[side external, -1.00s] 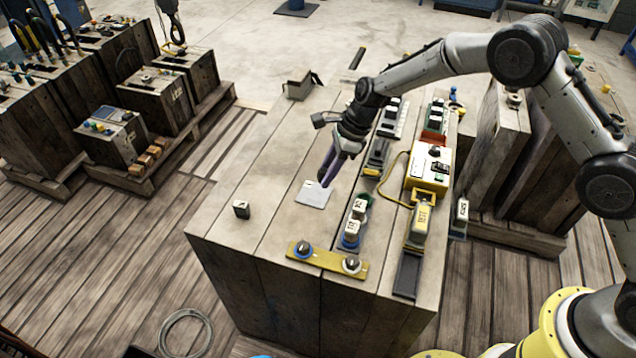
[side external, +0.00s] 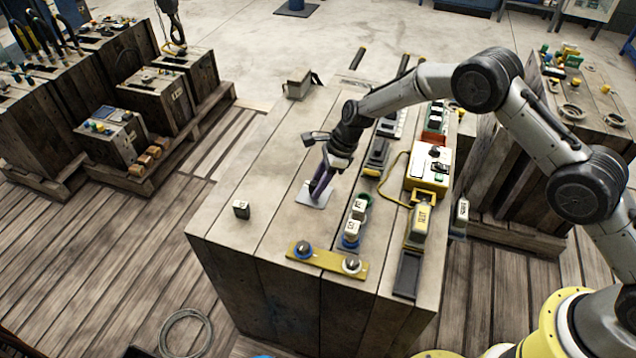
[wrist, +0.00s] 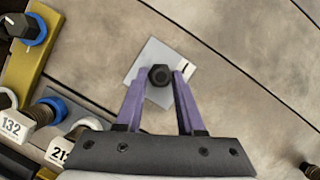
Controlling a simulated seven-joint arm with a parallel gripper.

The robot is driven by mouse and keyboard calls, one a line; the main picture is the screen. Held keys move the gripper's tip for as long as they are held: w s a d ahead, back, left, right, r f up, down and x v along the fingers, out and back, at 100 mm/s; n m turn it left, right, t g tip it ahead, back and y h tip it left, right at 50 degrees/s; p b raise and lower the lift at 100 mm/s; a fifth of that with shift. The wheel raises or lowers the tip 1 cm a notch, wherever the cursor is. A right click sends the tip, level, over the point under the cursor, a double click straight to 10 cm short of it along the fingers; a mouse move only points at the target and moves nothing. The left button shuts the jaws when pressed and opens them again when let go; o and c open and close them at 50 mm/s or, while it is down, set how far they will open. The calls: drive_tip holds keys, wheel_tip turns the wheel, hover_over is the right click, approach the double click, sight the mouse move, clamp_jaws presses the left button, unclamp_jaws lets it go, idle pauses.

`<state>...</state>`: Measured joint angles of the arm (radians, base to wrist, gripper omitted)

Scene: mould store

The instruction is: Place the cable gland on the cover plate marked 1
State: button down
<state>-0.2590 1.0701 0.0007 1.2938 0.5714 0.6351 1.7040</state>
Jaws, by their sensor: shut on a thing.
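The cover plate (side external: 321,203) is a light grey square lying flat on the wooden block's top. In the wrist view the plate (wrist: 140,70) carries a dark mark at its right edge that looks like a 1. My gripper (side external: 315,191) has its purple fingers pointing down over the plate. In the wrist view the fingers are shut on the cable gland (wrist: 159,74), a black hexagonal piece seen end-on, which lies over the plate. The fingers hide the gland in the side view. I cannot tell whether it touches the plate.
Marked grey-white connectors (side external: 353,226) stand right of the plate. A yellow bar with two knobs (side external: 327,260) lies at the front. The block top left of the plate is mostly clear.

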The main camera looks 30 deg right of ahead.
drive_tip(key=c, duration=0.5)
unclamp_jaws()
drive_tip(key=shift+f, duration=0.1)
drive_tip(key=v, duration=1.2)
drive_tip(key=shift+r, duration=0.25)
